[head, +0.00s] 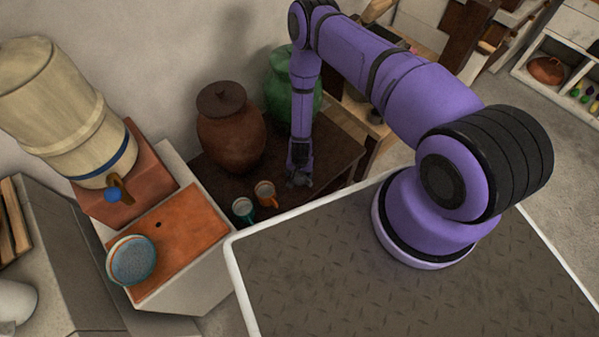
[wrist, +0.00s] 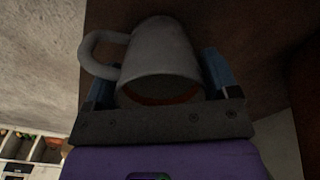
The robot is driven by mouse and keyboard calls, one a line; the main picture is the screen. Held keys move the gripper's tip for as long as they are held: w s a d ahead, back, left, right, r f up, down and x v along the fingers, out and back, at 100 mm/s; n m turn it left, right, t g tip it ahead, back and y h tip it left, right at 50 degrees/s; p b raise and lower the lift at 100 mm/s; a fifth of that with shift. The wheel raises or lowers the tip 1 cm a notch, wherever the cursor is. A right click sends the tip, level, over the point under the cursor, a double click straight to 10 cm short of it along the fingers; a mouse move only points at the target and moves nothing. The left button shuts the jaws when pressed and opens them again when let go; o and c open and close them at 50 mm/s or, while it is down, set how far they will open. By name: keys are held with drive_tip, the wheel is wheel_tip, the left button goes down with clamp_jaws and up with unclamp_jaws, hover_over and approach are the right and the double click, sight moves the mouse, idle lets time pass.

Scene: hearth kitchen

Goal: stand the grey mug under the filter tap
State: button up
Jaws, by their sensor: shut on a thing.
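The grey mug (wrist: 160,55) is held between the fingers of my gripper (wrist: 158,80) in the wrist view. Its handle sticks out to the left and its open rim faces the camera. In the head view my gripper (head: 300,180) hangs low over the dark table, and I cannot make out the mug there. The filter tap (head: 115,192), with a blue end, sticks out from the base of the beige water filter (head: 60,105) at the left, well away from my gripper. An orange top (head: 190,232) lies in front of and below the tap.
A round blue-rimmed item (head: 131,260) sits on the orange top's front left. A teal mug (head: 243,209) and an orange mug (head: 265,193) stand on the dark table (head: 335,150), left of my gripper. A brown jar (head: 230,135) and a green jar (head: 283,85) stand behind.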

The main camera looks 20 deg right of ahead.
drive_tip(key=o, duration=0.9)
drive_tip(key=shift+f, duration=0.1)
drive_tip(key=shift+c, duration=0.2)
wheel_tip(320, 180, up, 12)
drive_tip(key=shift+d, duration=0.1)
